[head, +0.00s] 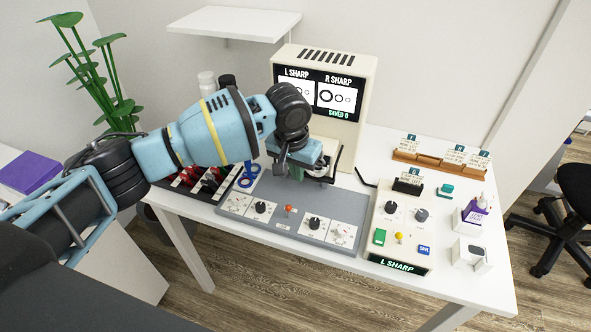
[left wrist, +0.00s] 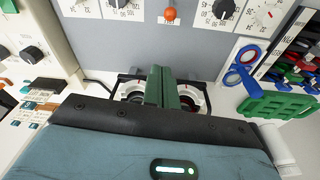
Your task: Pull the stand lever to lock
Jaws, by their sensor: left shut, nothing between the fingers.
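A small orange-red ball knob (head: 289,208), which looks like the stand lever, stands on the grey stand base (head: 270,215) between two dials; it also shows at the top of the left wrist view (left wrist: 170,13). My left gripper (head: 292,172) is shut and empty over the rear of the stand, behind the knob and apart from it. In the left wrist view its green fingers (left wrist: 161,88) are together in front of a black frame with round white-rimmed holders (left wrist: 131,92). The gripper partly hides that frame. My right gripper is not in view.
A cream control box (head: 383,259) with knobs and buttons stands right of the base. A screen unit (head: 362,127) rises behind. A dark lens tray (head: 208,190) lies left of the base, with a blue ring (head: 250,181) beside it. Small boxes stand at the right (head: 470,252).

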